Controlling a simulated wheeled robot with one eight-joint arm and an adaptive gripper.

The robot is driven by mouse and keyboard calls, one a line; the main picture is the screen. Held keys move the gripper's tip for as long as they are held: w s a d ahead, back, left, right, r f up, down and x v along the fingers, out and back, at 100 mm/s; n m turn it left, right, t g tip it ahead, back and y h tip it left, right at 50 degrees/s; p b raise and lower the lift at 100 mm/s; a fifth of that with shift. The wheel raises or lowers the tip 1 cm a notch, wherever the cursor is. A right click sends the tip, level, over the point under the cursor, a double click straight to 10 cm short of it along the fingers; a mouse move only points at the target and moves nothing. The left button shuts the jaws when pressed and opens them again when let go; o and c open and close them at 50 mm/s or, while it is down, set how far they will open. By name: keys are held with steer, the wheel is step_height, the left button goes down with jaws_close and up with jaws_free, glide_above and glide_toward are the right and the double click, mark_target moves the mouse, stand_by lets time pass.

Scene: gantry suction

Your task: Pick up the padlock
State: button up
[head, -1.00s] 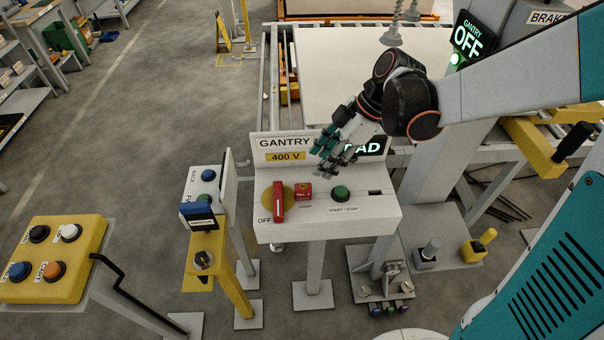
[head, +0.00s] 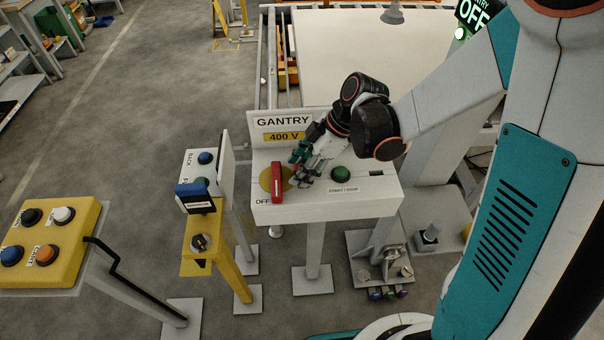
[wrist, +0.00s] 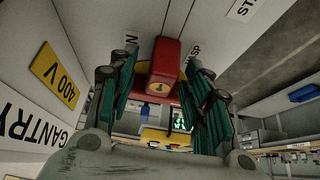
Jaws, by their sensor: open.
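The padlock (wrist: 165,62) is a red block with a small yellowish mark, beside the partly covered HASP lettering on the panel in the wrist view. In the head view it is hidden behind my gripper (head: 301,170). My gripper is open, and its green-sided fingers (wrist: 165,84) stand on either side of the padlock in the wrist view. I cannot tell whether either finger touches it.
The red switch handle (head: 277,183) on its yellow disc is close left of my gripper, at OFF. A green button (head: 340,174) is to the right. The upright GANTRY sign (head: 283,122) stands behind. A blue-topped yellow pedestal (head: 205,247) stands left of the panel.

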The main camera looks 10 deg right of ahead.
jaws_close()
steer(key=shift+r, duration=0.1)
